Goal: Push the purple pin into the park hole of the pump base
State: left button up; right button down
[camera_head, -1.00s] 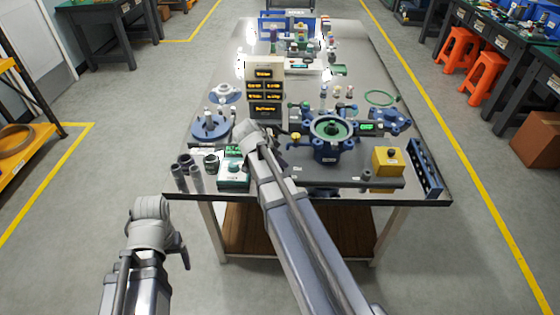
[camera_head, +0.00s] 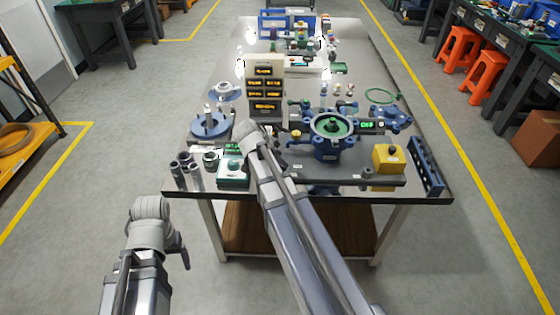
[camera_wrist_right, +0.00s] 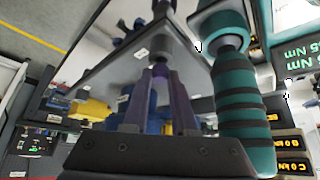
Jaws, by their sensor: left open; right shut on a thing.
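My right gripper (camera_wrist_right: 160,92) is shut on a small purple piece, likely the purple pin (camera_wrist_right: 161,76), between its dark fingers in the right wrist view. The pin's lower end is hard to make out. In the head view the right gripper (camera_head: 277,160) is at the table's near side, just left of the blue pump base (camera_head: 327,150) with its green centre. The arm hides its fingertips and the pin there. I cannot make out the park hole. My left gripper (camera_head: 178,252) is open and empty, off the table's front left.
A teal ribbed handle (camera_wrist_right: 243,110) stands close beside the right fingers in the wrist view. A green-topped box (camera_head: 234,173) and grey cups (camera_head: 186,172) are left of the arm. A yellow box (camera_head: 389,158) and a blue rack (camera_head: 427,165) stand to the right.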

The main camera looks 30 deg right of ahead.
jog(key=shift+f+b, duration=0.4)
jog(key=shift+b, duration=0.05)
dwell(0.5)
jog(key=c, duration=0.6)
grip_release()
jog(key=shift+c, duration=0.2)
notch_tip(320, 180, up, 9)
jog(key=p, duration=0.9)
jog(key=shift+r, duration=0.1)
jog(key=s+a+f+n+y, duration=0.1)
jog(key=s+a+n, duration=0.4)
jog(key=a, duration=0.5)
jog(key=s+a+f+n+g+y, duration=0.1)
jog(key=s+a+n+y, duration=0.1)
jog(key=s+a+n, duration=0.4)
jog(key=s+a+f+n+y, duration=0.1)
jog(key=s+a+n, duration=0.4)
jog(key=a, duration=0.8)
jog(key=n+y, duration=0.1)
jog(key=n, duration=0.2)
jog(key=shift+s+a+f+g, duration=0.15)
jog(key=shift+s+a+g, duration=0.05)
jog(key=shift+a+g, duration=0.2)
